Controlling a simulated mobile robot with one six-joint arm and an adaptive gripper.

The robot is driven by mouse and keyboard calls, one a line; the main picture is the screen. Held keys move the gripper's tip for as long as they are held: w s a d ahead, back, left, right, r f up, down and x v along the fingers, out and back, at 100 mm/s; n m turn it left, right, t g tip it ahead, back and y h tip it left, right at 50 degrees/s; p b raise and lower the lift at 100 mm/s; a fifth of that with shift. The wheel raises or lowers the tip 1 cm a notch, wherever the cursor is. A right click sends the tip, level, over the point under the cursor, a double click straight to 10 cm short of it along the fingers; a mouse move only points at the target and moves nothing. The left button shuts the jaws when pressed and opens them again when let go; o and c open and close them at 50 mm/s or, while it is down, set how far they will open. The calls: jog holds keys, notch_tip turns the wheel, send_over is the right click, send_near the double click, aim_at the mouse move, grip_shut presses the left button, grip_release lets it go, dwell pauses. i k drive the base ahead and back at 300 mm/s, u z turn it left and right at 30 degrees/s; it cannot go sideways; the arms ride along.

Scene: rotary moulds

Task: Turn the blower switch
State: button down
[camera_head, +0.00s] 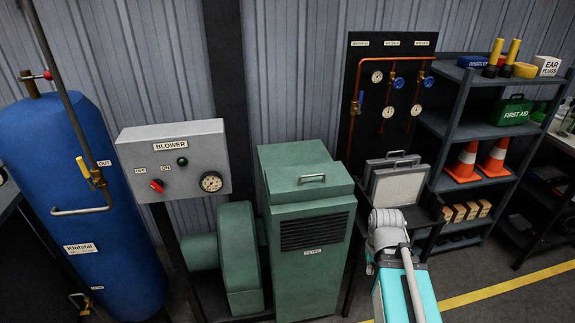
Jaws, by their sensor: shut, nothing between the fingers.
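The blower control box (205,150) is a grey panel on a stand at the left centre, labelled BLOWER. Its red rotary switch (157,186) sits at the lower left, below the OFF and ON labels. The switch looks slanted, with its upper end toward OFF. A dark green lamp (182,161) and a round gauge (211,182) are on the same panel. My arm, grey and teal, rises from the lower right and is well apart from the box. I cannot make out my gripper's fingers.
A blue tank (90,210) with pipes stands left of the box. A green blower (238,255) and green filter cabinet (305,240) stand below and right. A gauge board (365,130) and dark shelf (470,135) are at right. The space before the panel looks clear.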

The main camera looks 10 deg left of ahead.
aim_at(157, 184)
jog(key=u, duration=3.35)
jog(key=k, duration=0.1)
jog(key=z, duration=0.9)
